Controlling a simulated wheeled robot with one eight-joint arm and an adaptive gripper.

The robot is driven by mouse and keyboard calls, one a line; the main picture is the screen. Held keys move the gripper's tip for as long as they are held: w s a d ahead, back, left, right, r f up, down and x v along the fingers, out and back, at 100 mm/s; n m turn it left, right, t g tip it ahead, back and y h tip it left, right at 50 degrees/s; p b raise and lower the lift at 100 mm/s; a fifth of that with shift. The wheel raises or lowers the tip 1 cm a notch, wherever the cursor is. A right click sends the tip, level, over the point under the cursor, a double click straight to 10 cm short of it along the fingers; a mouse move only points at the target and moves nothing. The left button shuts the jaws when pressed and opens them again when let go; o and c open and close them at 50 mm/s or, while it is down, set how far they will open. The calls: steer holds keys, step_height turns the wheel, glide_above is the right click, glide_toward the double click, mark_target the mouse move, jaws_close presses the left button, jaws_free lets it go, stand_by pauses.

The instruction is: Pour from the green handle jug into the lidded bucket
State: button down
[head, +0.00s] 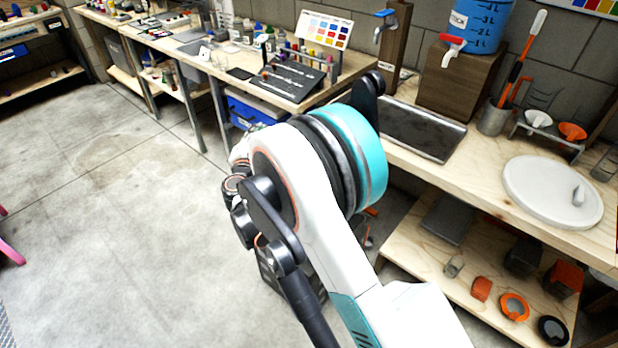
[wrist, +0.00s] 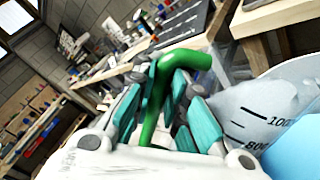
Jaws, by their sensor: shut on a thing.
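In the wrist view my gripper (wrist: 168,105) is shut on the green handle (wrist: 157,100) of the jug, its teal fingers on both sides of it. The jug's pale, see-through body (wrist: 238,112) with black volume marks is to the right of the fingers and looks tilted in this view. In the head view my arm hides the gripper and the jug. A white round lid (head: 540,190) with a knob lies on the right bench. I cannot make out the bucket in either view.
A blue water container (head: 485,25) with a red tap stands on a wooden block (head: 462,82), beside a dark tray (head: 420,130). A grey pot (head: 493,118) holds tools. The lower shelf (head: 425,262) carries several small parts.

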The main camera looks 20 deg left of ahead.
steer(key=shift+w+d+r+m, duration=0.1)
steer(key=shift+d+m, duration=0.2)
steer(key=shift+m, duration=0.1)
stand_by(0.8)
steer(key=shift+w+d+f+m, duration=0.25)
steer(key=shift+d+f+m, duration=0.4)
steer(key=shift+d+m, duration=0.3)
stand_by(3.2)
steer(key=shift+a, duration=0.2)
